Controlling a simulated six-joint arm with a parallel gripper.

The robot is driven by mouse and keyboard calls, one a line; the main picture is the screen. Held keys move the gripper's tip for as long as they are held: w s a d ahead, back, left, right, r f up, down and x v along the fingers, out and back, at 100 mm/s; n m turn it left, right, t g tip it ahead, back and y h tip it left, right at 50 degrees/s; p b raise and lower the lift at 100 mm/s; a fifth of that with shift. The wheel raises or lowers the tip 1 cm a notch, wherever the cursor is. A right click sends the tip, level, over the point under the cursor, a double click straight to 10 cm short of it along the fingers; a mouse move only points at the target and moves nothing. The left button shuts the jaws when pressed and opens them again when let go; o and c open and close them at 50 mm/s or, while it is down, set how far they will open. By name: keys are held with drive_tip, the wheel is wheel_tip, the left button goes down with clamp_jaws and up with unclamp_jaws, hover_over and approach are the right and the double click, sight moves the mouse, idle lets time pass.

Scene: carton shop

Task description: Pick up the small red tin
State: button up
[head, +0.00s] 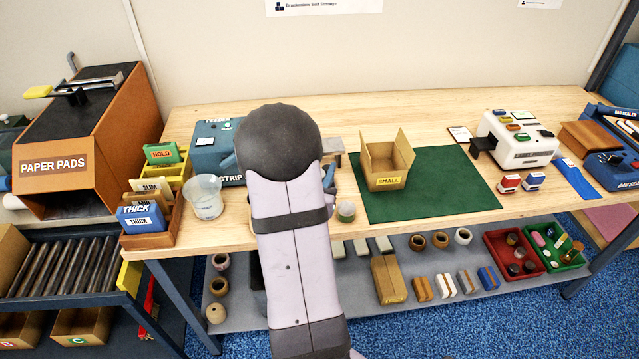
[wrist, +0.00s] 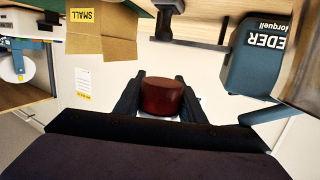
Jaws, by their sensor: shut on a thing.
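The small red tin (wrist: 161,97) is a dark red, short round thing in the wrist view. My gripper (wrist: 163,84) is shut on it, with one dark finger on each side. The pale wall shows behind the tin, and no surface is seen touching it.
An open carton marked SMALL (head: 386,163) stands on a green mat (head: 440,190). A blue-grey dispenser (wrist: 262,58) is close by on the right in the wrist view. The mat's right part is clear.

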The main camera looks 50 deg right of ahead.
drive_tip(key=shift+r, duration=3)
